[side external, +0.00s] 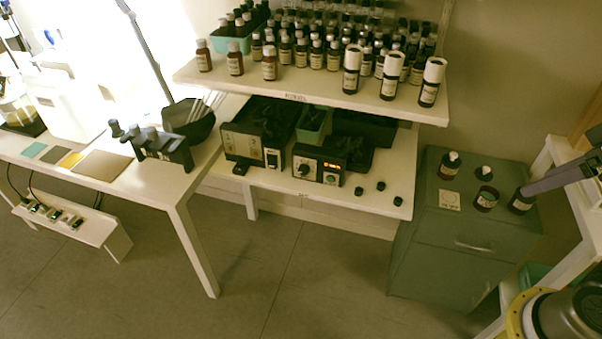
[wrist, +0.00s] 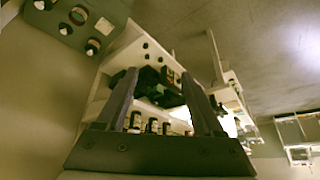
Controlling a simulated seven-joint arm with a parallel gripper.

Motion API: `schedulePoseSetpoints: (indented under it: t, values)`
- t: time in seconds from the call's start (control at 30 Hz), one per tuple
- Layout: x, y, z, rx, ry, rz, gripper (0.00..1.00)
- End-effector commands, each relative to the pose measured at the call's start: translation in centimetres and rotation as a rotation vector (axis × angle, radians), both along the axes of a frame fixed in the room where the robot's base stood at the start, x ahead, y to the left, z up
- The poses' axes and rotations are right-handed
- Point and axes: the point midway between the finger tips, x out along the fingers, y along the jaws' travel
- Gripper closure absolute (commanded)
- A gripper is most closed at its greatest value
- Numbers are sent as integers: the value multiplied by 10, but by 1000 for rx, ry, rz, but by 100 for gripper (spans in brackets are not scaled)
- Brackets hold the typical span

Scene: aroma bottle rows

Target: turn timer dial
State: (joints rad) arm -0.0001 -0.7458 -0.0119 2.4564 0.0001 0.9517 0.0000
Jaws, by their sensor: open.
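The timer (side external: 318,165) is a dark box with a lit orange-red display, standing on the lower white shelf in the side external view. Its round dial (side external: 306,171) is on the left of the front face. My gripper (wrist: 160,75) is open in the wrist view, with nothing seen between its two dark fingers. It is well apart from the timer. In the side external view a dark grey bar at the right edge, over the cabinet, looks like part of my gripper. The timer and dial are too small to make out surely in the wrist view.
The upper shelf (side external: 300,86) holds many bottles and overhangs the timer's shelf. Small black caps (side external: 381,186) lie right of the timer. A green-grey cabinet (side external: 440,250) carries bottles and a jar. A white table (side external: 140,185) stands left; the floor between is clear.

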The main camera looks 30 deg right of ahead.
Motion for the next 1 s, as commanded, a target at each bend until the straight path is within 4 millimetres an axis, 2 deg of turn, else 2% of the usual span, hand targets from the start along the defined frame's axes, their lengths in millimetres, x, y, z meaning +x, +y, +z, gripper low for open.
schedulePoseSetpoints:
  t: [0.13, 0.37, 0.47, 0.67, 0.87, 1.0]
  values:
    - [1, 0, 43, 0, -8, 1, 31]
    - [54, -7, 67, -246, 88, 289, 31]
    - [84, -7, 79, -370, 132, 434, 31]
    - [162, 6, 99, -657, 243, 764, 31]
    - [241, 40, 105, -948, 371, 1082, 31]
    - [292, 77, 100, -1151, 473, 1286, 31]
